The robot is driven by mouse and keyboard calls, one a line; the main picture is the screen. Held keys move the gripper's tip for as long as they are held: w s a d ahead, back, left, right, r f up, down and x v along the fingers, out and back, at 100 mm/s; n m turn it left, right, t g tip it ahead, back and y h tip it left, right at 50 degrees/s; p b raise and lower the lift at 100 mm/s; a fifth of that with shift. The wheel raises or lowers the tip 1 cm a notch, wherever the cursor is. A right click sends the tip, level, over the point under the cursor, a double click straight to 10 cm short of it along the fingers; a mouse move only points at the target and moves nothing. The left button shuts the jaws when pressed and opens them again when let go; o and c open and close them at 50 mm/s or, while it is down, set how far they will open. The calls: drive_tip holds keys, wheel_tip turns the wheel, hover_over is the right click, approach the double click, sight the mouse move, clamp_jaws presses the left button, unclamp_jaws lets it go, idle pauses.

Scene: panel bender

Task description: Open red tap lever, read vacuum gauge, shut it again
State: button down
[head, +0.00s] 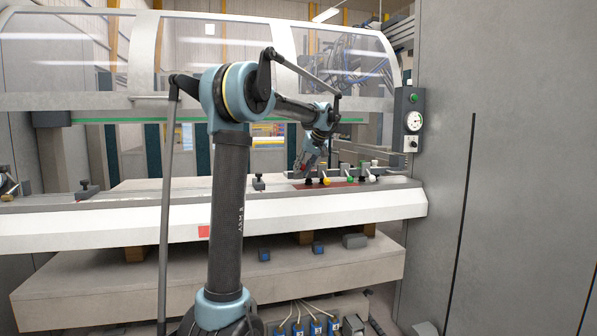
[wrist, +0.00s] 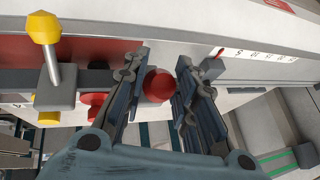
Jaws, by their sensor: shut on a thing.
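In the wrist view a round red knob (wrist: 159,85) of the red tap lever sits between the two fingers of my gripper (wrist: 160,62), which is shut on it. Another red part (wrist: 94,100) shows partly behind the left finger; the lever's stem is hidden.
A yellow-knobbed lever (wrist: 44,28) stands left of my gripper in the wrist view. In the head view yellow (head: 326,181), green (head: 349,179) and white (head: 373,178) knobs line the beam (head: 290,207) close by. A grey cabinet wall (head: 510,150) fills the right side.

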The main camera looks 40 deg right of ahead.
drive_tip(key=shift+r, duration=0.1)
drive_tip(key=c, duration=1.3)
unclamp_jaws()
drive_tip(key=shift+s, duration=0.1)
drive_tip(key=v, duration=1.1)
drive_tip(key=shift+s+r, duration=0.1)
drive_tip(key=shift+r, duration=0.25)
